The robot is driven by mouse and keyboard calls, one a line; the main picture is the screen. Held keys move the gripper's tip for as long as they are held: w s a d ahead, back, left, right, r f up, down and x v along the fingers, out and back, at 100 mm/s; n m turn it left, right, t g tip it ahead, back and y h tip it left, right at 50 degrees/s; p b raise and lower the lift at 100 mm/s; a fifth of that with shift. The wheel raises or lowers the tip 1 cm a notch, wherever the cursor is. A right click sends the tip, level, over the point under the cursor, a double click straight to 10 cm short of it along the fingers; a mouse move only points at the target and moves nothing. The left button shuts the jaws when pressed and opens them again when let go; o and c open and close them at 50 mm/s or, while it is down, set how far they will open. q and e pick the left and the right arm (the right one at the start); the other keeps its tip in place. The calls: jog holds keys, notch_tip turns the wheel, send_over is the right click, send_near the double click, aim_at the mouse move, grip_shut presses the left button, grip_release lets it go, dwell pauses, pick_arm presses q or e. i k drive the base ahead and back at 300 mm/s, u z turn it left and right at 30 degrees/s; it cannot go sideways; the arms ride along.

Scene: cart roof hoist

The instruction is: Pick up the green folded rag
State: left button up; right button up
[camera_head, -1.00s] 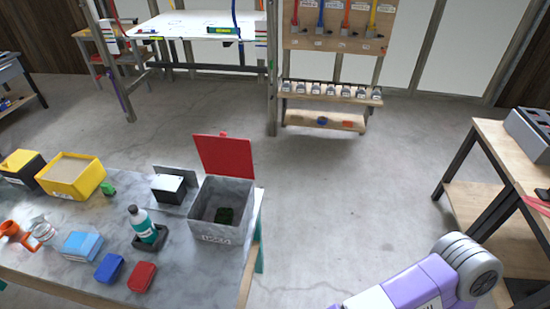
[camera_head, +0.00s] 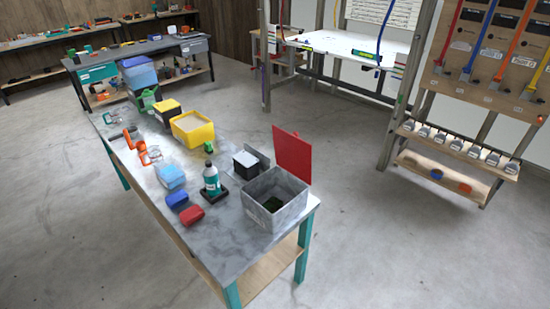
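The box's red lid (camera_head: 293,157) stands up at the back. A small bright green object (camera_head: 212,157) sits on the bench beside the yellow bin; its kind is unclear. Neither of my grippers is in view.
The grey workbench (camera_head: 240,257) also holds a bottle (camera_head: 211,181) in a dark tray, a light blue stack (camera_head: 170,176), red (camera_head: 191,215) and blue (camera_head: 177,199) blocks and a yellow bin (camera_head: 193,128). Open floor (camera_head: 400,250) lies to the right.

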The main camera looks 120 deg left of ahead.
aim_at(273, 205)
jog(key=u, duration=2.75)
jog(key=i, duration=2.85)
jog(key=u, duration=3.3)
jog(key=i, duration=0.5)
jog(key=z, duration=0.05)
